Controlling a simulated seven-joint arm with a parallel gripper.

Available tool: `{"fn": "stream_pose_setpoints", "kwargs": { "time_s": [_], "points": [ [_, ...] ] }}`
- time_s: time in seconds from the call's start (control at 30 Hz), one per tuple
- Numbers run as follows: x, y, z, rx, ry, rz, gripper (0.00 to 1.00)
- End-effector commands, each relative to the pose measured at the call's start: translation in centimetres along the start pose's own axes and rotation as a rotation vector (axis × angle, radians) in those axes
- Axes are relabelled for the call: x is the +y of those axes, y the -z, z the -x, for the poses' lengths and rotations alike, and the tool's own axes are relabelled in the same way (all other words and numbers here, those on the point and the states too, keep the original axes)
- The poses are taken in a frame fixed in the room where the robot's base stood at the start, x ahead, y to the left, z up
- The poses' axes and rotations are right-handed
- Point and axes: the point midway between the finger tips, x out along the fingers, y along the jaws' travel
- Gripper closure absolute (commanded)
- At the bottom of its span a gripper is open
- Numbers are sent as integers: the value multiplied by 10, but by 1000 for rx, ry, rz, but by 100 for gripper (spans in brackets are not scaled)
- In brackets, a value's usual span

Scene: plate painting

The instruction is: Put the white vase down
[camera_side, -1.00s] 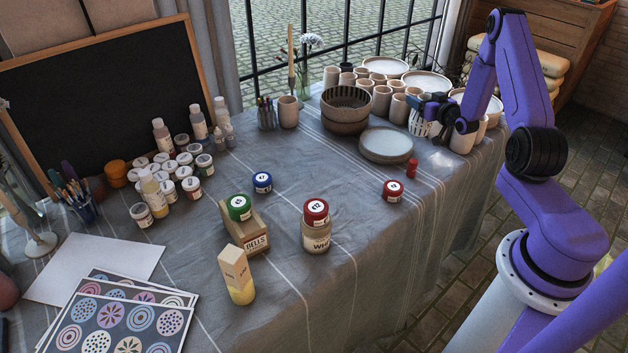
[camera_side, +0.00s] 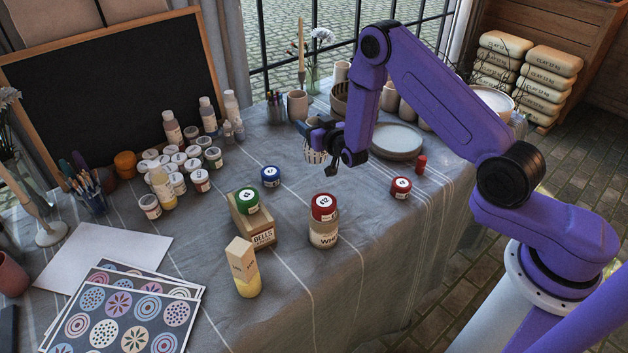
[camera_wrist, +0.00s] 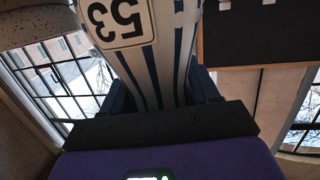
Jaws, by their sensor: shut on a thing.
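The white vase (camera_side: 314,157) has dark stripes and is partly hidden by my gripper (camera_side: 320,138) in the side view. My gripper is shut on it, near the middle of the table. Whether its base touches the cloth is hard to tell. In the wrist view the white vase (camera_wrist: 168,40) fills the top centre, with blue stripes and a label reading 53, between the fingers of my gripper (camera_wrist: 163,92).
A blue-lidded jar (camera_side: 271,177), a green-lidded jar (camera_side: 247,200) on a block and a red-lidded jar (camera_side: 323,222) stand in front. Bare cloth (camera_side: 290,150) lies around the vase.

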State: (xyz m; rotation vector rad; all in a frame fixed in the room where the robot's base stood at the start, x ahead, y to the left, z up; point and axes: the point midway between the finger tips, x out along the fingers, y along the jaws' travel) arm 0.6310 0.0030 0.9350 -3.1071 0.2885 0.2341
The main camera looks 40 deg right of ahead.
Motion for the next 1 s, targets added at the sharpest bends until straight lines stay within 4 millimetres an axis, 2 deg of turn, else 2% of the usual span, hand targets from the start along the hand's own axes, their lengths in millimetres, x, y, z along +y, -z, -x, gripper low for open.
{"fn": "stream_pose_setpoints", "kwargs": {
  "time_s": [0.13, 0.3, 0.57, 0.8, 1.0],
  "points": [
    [-7, -11, 0, 1, 2, 1, 100],
    [-7, -33, -3, 0, 2, 0, 100],
    [-7, -51, -6, 1, 3, 0, 100],
    [-7, -76, -10, 2, 3, 0, 100],
    [-7, -78, -11, 4, 3, 0, 100]
  ]
}}
